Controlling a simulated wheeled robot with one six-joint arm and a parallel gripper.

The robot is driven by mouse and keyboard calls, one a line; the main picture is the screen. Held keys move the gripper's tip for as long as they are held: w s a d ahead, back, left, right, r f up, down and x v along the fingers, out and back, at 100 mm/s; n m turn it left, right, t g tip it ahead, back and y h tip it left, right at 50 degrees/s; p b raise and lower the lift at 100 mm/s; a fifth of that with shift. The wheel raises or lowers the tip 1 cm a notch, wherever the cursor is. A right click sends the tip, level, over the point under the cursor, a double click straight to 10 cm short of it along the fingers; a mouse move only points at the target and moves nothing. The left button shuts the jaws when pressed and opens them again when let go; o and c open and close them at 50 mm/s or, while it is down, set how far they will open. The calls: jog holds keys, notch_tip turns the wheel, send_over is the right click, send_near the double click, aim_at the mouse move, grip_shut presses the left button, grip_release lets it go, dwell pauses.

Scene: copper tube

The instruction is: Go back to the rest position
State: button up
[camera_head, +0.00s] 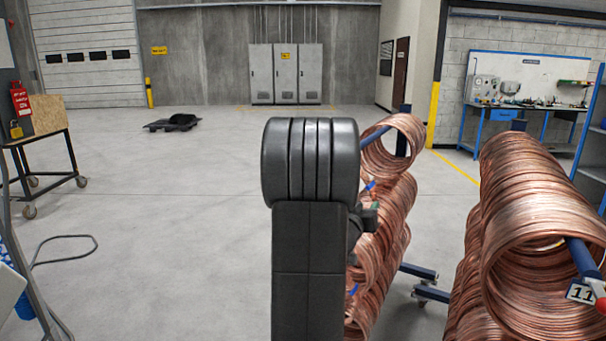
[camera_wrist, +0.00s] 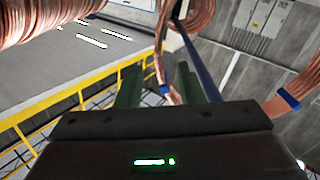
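My gripper (camera_wrist: 160,82) shows in the wrist view with its two dark green fingers apart and no tube visibly clamped between them. A thin copper tube (camera_wrist: 162,62) hangs down behind the fingers, beside a dark blue rod (camera_wrist: 196,52). A copper tube end with a blue band (camera_wrist: 288,98) lies to the right of the fingers, apart from them.
A second row of copper coils (camera_head: 515,190) stands close on the right, with a number tag (camera_head: 580,292). A wheeled table (camera_head: 45,150) is at the left. Grey cabinets (camera_head: 285,73) stand at the back wall. The floor (camera_head: 170,230) at left centre is clear.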

aim_at(371, 198)
jog(key=p+x, duration=0.1)
jog(key=x, duration=0.5)
jog(key=shift+w+d, duration=0.1)
jog(key=shift+w, duration=0.05)
jog(key=shift+w+d+r, duration=0.15)
jog(key=shift+w+r, duration=0.1)
jog(key=shift+r+p, duration=0.25)
jog(key=shift+p, duration=0.15)
jog(key=shift+s+r, duration=0.15)
jog(key=shift+r, duration=0.05)
jog(key=shift+f, duration=0.1)
